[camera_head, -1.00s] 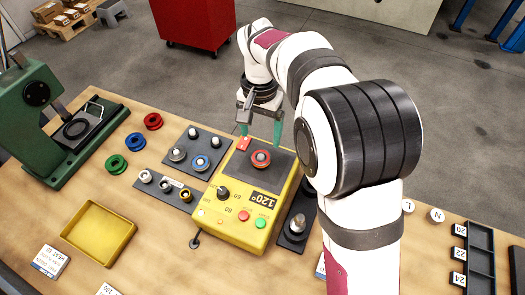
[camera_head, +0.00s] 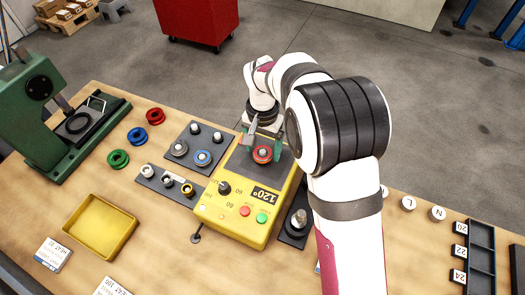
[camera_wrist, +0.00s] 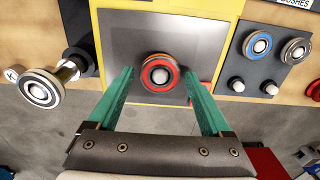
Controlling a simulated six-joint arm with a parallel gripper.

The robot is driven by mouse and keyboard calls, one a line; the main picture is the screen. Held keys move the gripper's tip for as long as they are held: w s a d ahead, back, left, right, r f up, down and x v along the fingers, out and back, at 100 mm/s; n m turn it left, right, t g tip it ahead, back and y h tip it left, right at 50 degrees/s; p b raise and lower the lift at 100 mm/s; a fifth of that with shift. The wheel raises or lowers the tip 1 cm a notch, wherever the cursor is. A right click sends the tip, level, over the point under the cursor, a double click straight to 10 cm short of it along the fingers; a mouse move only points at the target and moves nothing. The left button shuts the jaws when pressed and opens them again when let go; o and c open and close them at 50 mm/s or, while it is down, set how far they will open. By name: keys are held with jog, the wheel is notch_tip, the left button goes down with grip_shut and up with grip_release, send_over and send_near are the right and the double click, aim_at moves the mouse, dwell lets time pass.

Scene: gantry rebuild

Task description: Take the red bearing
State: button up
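The red bearing (camera_head: 262,154) sits on the dark plate of the yellow heater (camera_head: 238,222). In the wrist view the red bearing (camera_wrist: 159,73) has a round metal post in its middle, on the grey plate (camera_wrist: 195,45). My gripper (camera_head: 262,145) is low over the plate in the head view. In the wrist view my gripper (camera_wrist: 159,88) has its two green fingers wide apart, one on each side of the bearing, with gaps between. The fingers are empty.
A dark board with a blue bearing (camera_head: 203,158) and a grey one stands left of the heater. A dark block with a metal post (camera_head: 298,222) is at its right. Red, blue and green rings (camera_head: 118,159) lie near the green press (camera_head: 40,110). A yellow tray (camera_head: 100,228) is front left.

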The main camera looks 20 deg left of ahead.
jog(key=shift+r, duration=0.1)
grip_shut()
jog(key=shift+r, duration=3.7)
